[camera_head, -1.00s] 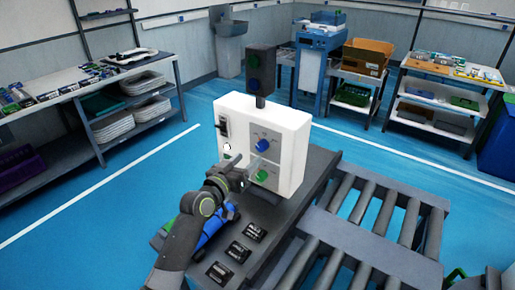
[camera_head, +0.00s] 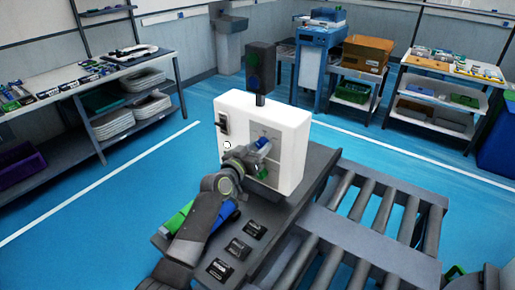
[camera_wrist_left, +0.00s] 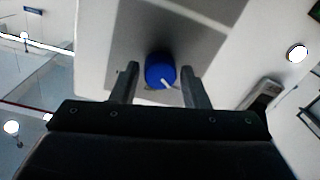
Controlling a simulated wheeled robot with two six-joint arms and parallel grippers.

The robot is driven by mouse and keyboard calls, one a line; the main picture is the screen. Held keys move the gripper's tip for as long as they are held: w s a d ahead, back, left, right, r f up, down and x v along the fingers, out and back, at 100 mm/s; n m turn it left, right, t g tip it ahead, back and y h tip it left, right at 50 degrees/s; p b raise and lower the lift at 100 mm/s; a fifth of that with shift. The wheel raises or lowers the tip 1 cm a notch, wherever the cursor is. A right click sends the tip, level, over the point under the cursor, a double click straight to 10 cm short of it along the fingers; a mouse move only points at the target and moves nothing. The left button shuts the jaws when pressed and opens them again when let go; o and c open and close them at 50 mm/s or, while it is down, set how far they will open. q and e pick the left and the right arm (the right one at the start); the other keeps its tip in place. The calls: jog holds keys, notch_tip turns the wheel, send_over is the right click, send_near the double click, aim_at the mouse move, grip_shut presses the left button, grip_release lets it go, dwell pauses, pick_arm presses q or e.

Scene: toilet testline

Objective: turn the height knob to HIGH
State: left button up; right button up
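The blue height knob (camera_wrist_left: 160,72) sits on the front panel of the white control box (camera_head: 296,150). It carries a white pointer mark, which points to the lower right in the left wrist view. My left gripper (camera_wrist_left: 156,85) is open, with one finger on each side of the knob and a small gap showing on both sides. In the head view my left gripper (camera_head: 258,152) is in front of the panel and hides most of the knob and the panel labels. My right gripper is not in view.
The control box stands on a dark bench (camera_head: 280,205) with several small black parts (camera_head: 238,249) and blue and green items (camera_head: 226,211) near my left arm. A roller conveyor (camera_head: 375,215) is at the right. A dark signal light (camera_head: 260,68) stands above the box.

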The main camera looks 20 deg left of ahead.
pick_arm(q)
jog(key=c, duration=0.7)
jog(key=shift+o, duration=0.2)
jog(key=shift+f+m+b, duration=0.2)
jog(key=shift+m+b, duration=0.1)
jog(key=shift+b, duration=0.35)
jog(key=m+b, duration=1.5)
jog(key=b, duration=0.4)
jog(key=shift+a+f+m, duration=0.1)
jog(key=shift+f+m, duration=0.05)
jog(key=shift+m, duration=0.25)
jog(key=m+b, duration=0.3)
jog(key=shift+h, duration=0.3)
jog(key=shift+m+b, duration=0.75)
jog(key=shift+m, duration=0.75)
jog(key=shift+r, duration=0.2)
jog(key=o, duration=1)
